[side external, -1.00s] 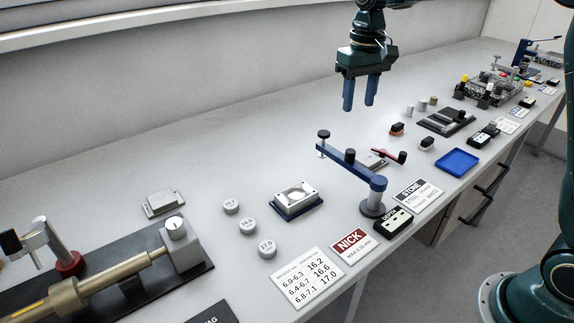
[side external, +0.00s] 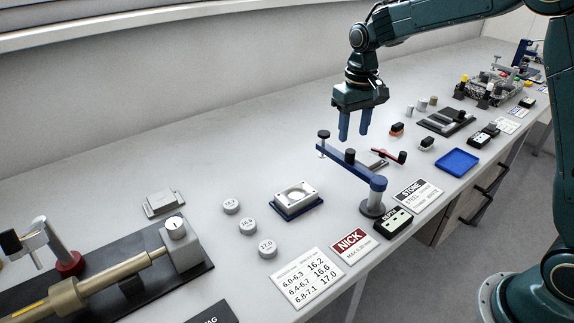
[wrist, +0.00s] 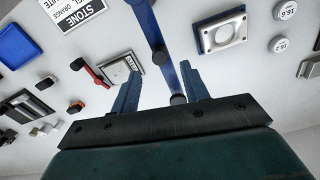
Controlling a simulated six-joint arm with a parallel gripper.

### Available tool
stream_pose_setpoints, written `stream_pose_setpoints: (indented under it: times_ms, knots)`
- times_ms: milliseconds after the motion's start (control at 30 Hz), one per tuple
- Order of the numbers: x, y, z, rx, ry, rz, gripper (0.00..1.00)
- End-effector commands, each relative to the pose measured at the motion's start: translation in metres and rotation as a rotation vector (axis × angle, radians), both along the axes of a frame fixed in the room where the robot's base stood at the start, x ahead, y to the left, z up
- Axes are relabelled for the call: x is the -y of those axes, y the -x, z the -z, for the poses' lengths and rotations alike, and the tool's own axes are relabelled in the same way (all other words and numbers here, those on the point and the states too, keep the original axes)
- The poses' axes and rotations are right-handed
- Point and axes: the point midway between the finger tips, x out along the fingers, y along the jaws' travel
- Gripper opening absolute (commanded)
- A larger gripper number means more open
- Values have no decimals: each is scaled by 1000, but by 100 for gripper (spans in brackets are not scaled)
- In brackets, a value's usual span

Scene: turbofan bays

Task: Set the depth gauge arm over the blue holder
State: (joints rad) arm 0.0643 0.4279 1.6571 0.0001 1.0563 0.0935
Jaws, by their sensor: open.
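The blue depth gauge arm (side external: 352,163) reaches from its grey post (side external: 374,200) toward the back left, with black knobs along it. Its free end, with a black-topped probe (side external: 322,142), is behind and to the right of the blue holder (side external: 292,212), not over it. The holder carries a silver block (side external: 297,193) with a round opening. My gripper (side external: 354,134) is open and empty above the arm. In the wrist view, the arm (wrist: 165,72) shows between the two fingers of my gripper (wrist: 160,70), and the holder's block (wrist: 222,32) is to their right. I cannot tell any contact.
A red-handled tool (side external: 390,154) and a small plate lie just beyond the arm. The depth readout (side external: 393,222) and STONE card (side external: 417,194) are beside the post. Three grey discs (side external: 247,226) stand left of the holder. A blue tray (side external: 457,161) is at right.

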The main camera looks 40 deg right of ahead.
Motion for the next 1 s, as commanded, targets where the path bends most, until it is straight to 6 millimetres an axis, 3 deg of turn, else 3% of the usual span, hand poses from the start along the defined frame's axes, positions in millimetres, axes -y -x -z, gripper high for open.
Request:
stream_pose_setpoints:
  times_ms: [200,400,867,1000]
  knots:
    - [0,1,34,-4,-1,0,45]
    - [0,0,54,-2,0,0,45]
    - [0,0,63,-1,0,0,45]
    - [0,0,63,-1,0,0,20]
